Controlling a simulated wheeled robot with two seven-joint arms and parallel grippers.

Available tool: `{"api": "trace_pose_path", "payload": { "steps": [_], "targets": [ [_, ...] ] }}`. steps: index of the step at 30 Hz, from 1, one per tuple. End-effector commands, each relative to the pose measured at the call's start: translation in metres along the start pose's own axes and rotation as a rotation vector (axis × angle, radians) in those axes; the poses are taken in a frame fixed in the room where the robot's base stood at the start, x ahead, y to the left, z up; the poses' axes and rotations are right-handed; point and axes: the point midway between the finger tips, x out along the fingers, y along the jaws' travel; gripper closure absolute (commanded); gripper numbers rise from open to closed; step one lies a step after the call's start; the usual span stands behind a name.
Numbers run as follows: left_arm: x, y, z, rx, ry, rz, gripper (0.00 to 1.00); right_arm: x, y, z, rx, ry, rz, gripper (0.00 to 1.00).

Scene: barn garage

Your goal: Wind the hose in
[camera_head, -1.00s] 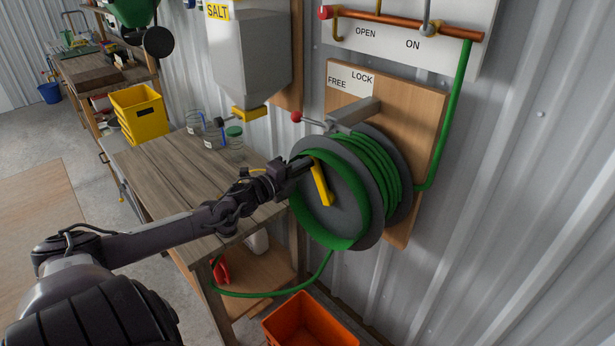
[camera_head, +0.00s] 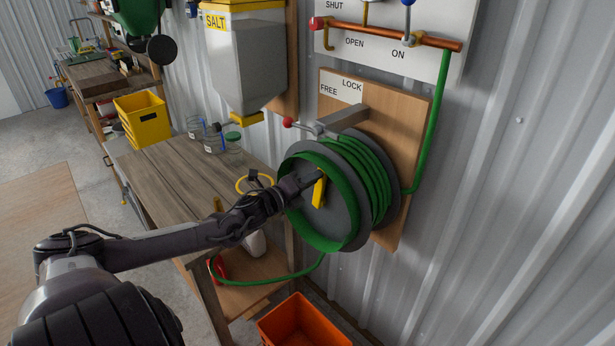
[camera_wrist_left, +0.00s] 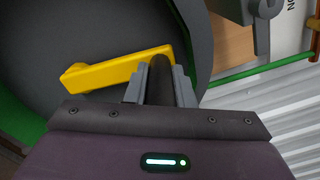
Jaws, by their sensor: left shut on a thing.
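The hose reel (camera_head: 345,222) is grey and mounted on a wooden board on the wall, with several turns of green hose (camera_head: 371,172) on its drum. A yellow crank arm (camera_head: 318,194) is on its front face; it also shows in the left wrist view (camera_wrist_left: 112,73). My left gripper (camera_head: 312,181) is shut on the crank's dark handle (camera_wrist_left: 159,78), which sits between its fingers (camera_wrist_left: 160,88). A length of hose (camera_head: 266,281) hangs from the reel in a loop by the bench. The lock lever (camera_head: 309,127) has its red knob on the FREE side. My right gripper is not in view.
A wooden bench (camera_head: 176,168) with jars (camera_head: 213,140) and a yellow bin (camera_head: 143,118) stands left of the reel. An orange crate (camera_head: 303,325) is below. A grey salt hopper (camera_head: 243,60) hangs above the bench. A copper pipe (camera_head: 385,33) runs above the reel.

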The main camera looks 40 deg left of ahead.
Motion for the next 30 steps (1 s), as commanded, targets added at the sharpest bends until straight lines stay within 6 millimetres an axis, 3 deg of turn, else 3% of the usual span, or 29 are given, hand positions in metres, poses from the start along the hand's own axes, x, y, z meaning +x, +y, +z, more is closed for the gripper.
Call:
{"api": "trace_pose_path", "payload": {
  "steps": [14,15,19,30],
  "targets": [
    [-0.0005,0.0006,-0.0055,-0.005,0.008,0.000,1.00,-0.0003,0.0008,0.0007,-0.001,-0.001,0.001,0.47],
    [-0.0005,0.0006,-0.0055,-0.005,0.008,0.001,0.74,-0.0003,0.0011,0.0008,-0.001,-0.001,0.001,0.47],
    [-0.0004,0.0004,-0.0045,-0.004,0.006,0.000,0.57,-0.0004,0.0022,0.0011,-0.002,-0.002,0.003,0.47],
    [-0.0031,0.0008,-0.0031,-0.002,0.004,0.002,0.57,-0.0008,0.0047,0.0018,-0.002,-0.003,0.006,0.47]
  ]
}}
